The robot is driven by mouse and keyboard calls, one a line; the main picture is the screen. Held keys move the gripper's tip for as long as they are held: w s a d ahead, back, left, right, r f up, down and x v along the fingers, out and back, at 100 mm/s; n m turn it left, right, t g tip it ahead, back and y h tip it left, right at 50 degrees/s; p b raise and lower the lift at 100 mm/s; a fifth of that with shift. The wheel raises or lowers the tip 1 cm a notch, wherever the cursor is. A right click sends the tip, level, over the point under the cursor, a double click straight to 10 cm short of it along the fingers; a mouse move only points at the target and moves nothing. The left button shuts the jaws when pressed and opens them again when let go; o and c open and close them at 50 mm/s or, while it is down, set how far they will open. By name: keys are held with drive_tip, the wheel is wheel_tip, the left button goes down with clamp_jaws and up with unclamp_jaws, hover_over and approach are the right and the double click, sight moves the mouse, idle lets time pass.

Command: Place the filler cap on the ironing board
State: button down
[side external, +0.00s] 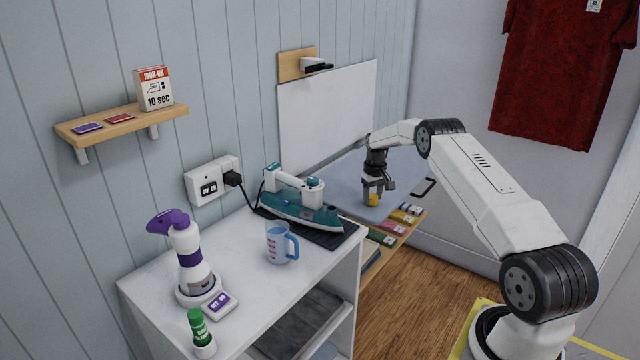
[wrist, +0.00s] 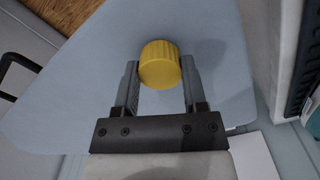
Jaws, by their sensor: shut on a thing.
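The filler cap (wrist: 160,64) is a round yellow cap with a ribbed edge. My gripper (wrist: 160,78) is shut on it, with a finger on each side in the wrist view. In the side external view the cap (side external: 373,199) shows below my gripper (side external: 374,186), over the ironing board (side external: 345,180). The board is pale grey-blue and also fills much of the wrist view (wrist: 70,95). I cannot tell whether the cap touches the board or is slightly above it.
A teal iron (side external: 300,208) stands on a dark mat on the white cabinet (side external: 150,290), left of my gripper. A blue measuring jug (side external: 277,243) and a purple-topped spray bottle (side external: 190,260) stand there too. Several coloured packets (side external: 405,216) lie along a wooden ledge before the board.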

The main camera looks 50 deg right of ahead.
sight(372, 196)
drive_tip(key=shift+f, duration=0.2)
drive_tip(key=shift+c, duration=0.7)
unclamp_jaws()
drive_tip(key=shift+r, duration=0.1)
wheel_tip(372, 196, up, 12)
idle(0.4)
idle(0.3)
